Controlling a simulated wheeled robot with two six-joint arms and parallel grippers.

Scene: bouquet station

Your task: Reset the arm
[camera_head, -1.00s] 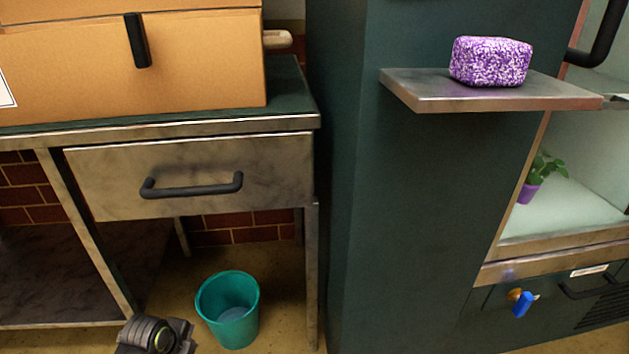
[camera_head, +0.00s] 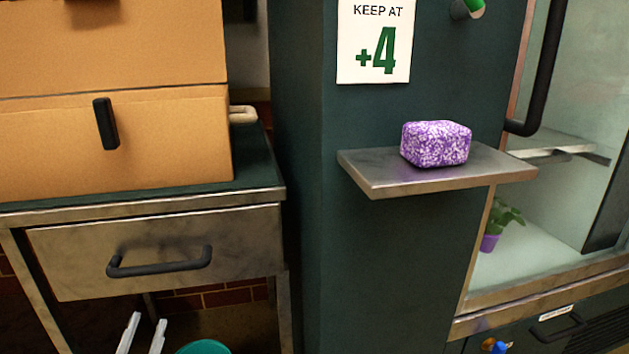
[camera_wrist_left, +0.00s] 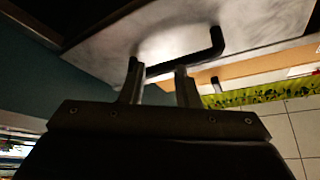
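My left gripper (camera_head: 142,336) shows at the bottom left in the head view, its two pale fingers pointing up below the drawer. The fingers are apart with nothing between them. In the left wrist view the gripper (camera_wrist_left: 158,85) is also open and empty, with the dark drawer handle (camera_wrist_left: 190,58) beyond the fingertips; I cannot tell the exact gap. The metal drawer (camera_head: 70,255) with its black handle (camera_head: 160,268) is shut. My right gripper is not in view.
A purple speckled block (camera_head: 436,144) sits on a metal shelf (camera_head: 440,177) at the right. Cardboard boxes (camera_head: 170,140) stand on the bench (camera_head: 255,185). A teal bucket (camera_head: 203,348) is below. A glass cabinet holds a potted plant (camera_head: 497,225).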

